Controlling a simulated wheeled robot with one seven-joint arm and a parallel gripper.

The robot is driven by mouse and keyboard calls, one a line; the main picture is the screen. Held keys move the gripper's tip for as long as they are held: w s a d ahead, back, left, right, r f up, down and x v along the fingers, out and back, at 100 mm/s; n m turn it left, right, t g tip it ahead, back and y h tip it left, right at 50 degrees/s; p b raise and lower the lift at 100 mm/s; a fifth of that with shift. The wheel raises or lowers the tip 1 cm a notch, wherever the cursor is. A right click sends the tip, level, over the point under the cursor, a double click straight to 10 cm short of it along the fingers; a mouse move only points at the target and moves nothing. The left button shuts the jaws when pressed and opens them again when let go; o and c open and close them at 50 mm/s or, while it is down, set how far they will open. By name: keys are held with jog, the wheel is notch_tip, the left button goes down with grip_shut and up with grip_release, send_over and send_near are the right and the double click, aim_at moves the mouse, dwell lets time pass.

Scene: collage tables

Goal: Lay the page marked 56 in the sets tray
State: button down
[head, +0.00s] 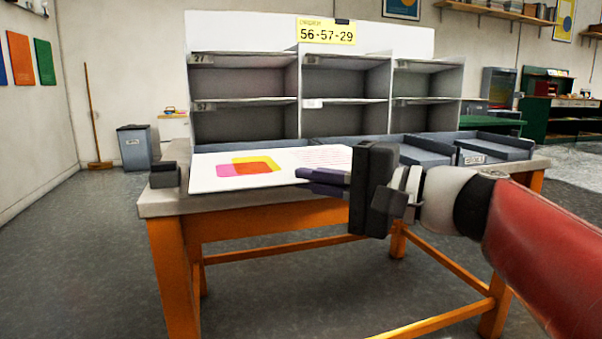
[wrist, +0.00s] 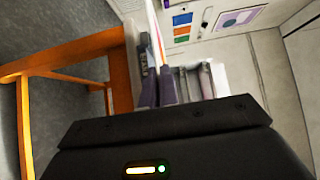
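A white page (head: 215,174) with overlapping pink, yellow and orange shapes and lines of reddish text lies flat above the front left of the table; I cannot read a number on it. My gripper (head: 323,181) has its dark fingers closed on the page's right front edge. In the wrist view the page (wrist: 154,35) shows edge-on, running up from between the fingertips (wrist: 157,78). I cannot tell whether it touches the tabletop. A grey-blue tray (head: 497,150) at the table's right end has a small label that seems to read SETS.
A grey rack (head: 301,100) of pigeonholes with numbered labels stands along the table's back. A yellow card (head: 327,31) above it reads 56-57-29. Another tray (head: 425,152) sits left of the labelled one. A dark block (head: 165,174) is at the table's left corner.

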aim_at(287, 156)
jog(key=shift+a+f, duration=0.1)
jog(key=shift+w, duration=0.35)
jog(key=w+a, duration=0.1)
jog(key=w, duration=0.3)
jog(key=w+a, duration=0.1)
jog(key=w, duration=0.3)
jog(key=w+a, duration=0.1)
jog(key=w, duration=0.3)
jog(key=shift+w+a, duration=0.4)
jog(key=w+p, duration=0.1)
jog(key=w, duration=0.1)
jog(key=w+a+p, duration=0.1)
jog(key=w+p, duration=0.1)
jog(key=w, duration=0.1)
jog(key=w+a+p, duration=0.1)
jog(key=w+p, duration=0.1)
jog(key=w, duration=0.1)
jog(key=shift+a+r, duration=0.15)
jog(key=shift+r, duration=0.05)
jog(key=f+b, duration=0.2)
jog(key=w+f+b, duration=0.1)
jog(key=f, duration=0.1)
jog(key=shift+a+f+b, duration=0.1)
jog(key=shift+f+b, duration=0.15)
jog(key=shift+b, duration=0.15)
jog(key=shift+f+b, duration=0.5)
jog(key=shift+f, duration=0.05)
jog(key=c, duration=1.6)
grip_release()
